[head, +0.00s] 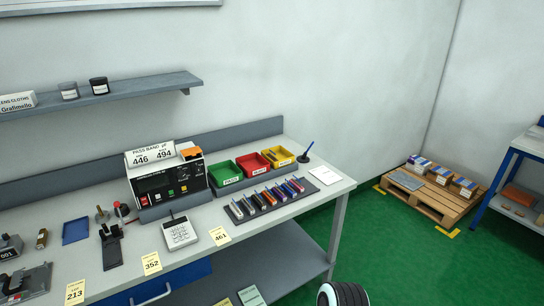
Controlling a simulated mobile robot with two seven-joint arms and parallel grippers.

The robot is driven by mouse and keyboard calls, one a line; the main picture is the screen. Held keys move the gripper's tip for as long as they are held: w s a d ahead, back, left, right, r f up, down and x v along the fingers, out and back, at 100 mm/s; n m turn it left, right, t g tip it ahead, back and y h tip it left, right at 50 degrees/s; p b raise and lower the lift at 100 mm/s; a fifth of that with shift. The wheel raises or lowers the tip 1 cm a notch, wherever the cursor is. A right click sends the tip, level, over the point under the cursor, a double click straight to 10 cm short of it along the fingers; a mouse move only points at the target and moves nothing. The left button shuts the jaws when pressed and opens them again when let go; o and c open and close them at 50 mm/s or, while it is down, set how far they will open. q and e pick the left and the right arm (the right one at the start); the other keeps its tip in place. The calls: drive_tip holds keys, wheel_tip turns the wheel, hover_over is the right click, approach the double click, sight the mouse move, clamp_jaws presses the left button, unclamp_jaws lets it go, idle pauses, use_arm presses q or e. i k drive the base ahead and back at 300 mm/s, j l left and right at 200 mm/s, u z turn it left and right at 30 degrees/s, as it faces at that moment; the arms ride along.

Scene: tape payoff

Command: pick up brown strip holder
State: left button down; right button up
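A dark rack (318,188) lies on the grey bench and holds a row of several slim strip holders in different colours. The holders are small in the head view.
Green, red and yellow bins (225,173) stand behind the rack, with a tester (168,178) to their left. A keypad device (180,233) and yellow cards (220,236) lie in front. A pallet (432,197) with boxes stands on the green floor at right.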

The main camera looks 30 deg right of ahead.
sight(270, 155)
drive_tip(key=l+u, duration=0.25)
drive_tip(key=l, duration=0.8)
drive_tip(key=l+u, duration=0.3)
drive_tip(key=l, duration=0.8)
